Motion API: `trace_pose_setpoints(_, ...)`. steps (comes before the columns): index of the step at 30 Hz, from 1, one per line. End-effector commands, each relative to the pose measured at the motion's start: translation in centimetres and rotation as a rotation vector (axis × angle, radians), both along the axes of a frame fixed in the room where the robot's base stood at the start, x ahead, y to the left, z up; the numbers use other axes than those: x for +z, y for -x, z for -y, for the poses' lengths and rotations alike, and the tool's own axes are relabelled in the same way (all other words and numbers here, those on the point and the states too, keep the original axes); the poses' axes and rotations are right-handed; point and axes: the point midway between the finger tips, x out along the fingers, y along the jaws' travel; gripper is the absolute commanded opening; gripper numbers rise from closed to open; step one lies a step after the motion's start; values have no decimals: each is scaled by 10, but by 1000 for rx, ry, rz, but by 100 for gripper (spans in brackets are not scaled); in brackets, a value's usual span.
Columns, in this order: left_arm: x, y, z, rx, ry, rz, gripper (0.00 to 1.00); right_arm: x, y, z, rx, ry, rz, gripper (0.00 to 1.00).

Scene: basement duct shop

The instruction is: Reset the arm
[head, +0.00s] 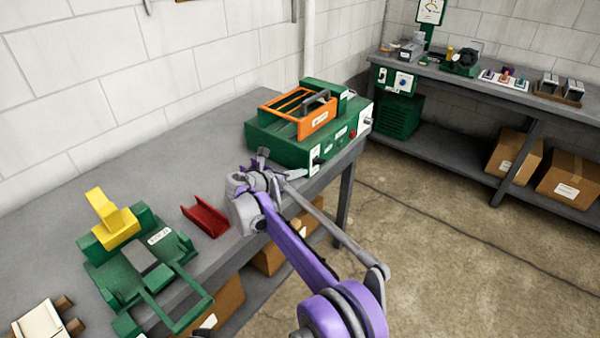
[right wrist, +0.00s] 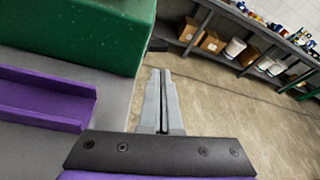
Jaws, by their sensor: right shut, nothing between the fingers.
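My right gripper (head: 302,173) is at the bench's front edge, just in front of the green machine with the orange frame. In the right wrist view its two grey fingers (right wrist: 163,100) lie together, shut and empty. The fingers point past the green machine's side (right wrist: 85,35) over the floor. My purple right arm reaches in from the bottom of the head view. My left gripper is not in view.
The bench (head: 50,235) holds a green fixture (head: 140,265) with a yellow block (head: 112,220), a red channel (head: 205,216) and the green machine (head: 275,140). A purple channel-shaped piece (right wrist: 40,97) shows in the wrist view. Open floor (head: 440,250) lies right.

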Motion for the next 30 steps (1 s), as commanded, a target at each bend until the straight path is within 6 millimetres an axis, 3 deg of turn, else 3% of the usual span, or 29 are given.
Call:
trace_pose_setpoints(22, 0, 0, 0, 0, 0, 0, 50, 2, 5, 4, -11, -15, 0, 0)
trace_pose_setpoints(26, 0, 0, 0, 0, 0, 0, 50, 10, 16, 27, -64, -121, 25, 0)
trace_pose_setpoints(30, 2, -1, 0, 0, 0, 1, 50, 21, 48, 76, -199, -373, 93, 0)
